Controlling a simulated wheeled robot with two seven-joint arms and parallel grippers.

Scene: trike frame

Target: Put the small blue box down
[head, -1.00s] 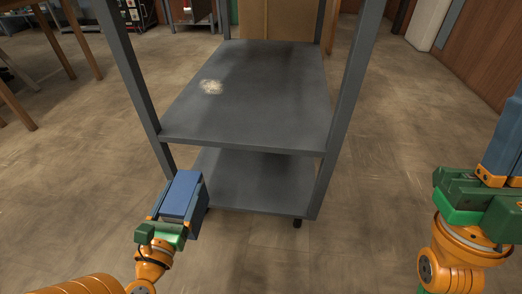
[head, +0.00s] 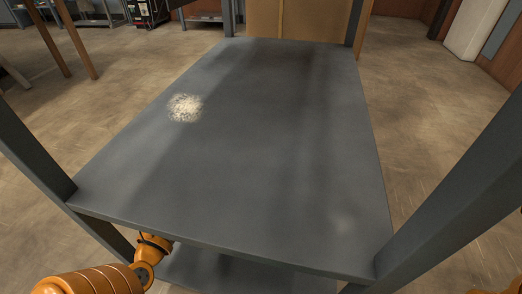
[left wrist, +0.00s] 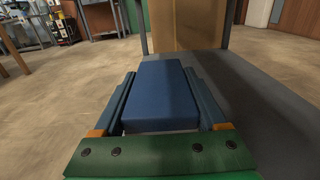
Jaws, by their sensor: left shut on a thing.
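The small blue box (left wrist: 162,90) lies between the two fingers of my left gripper (left wrist: 160,76) in the left wrist view, and the gripper is shut on it. In the head view my left arm (head: 148,262) reaches in under the near edge of the upper shelf (head: 240,120), which hides the left gripper and the box. The lower shelf (head: 235,275) shows in part below that edge. In the left wrist view a grey shelf surface (left wrist: 255,105) spreads to the right of the box; I cannot tell whether the box touches it. My right gripper is out of view.
The upper shelf is bare except for a pale speckled patch (head: 185,107). Grey posts stand at its corners, the near left (head: 35,150) and near right (head: 460,190) closest to me. A brown panel or carton (left wrist: 185,25) stands behind the rack.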

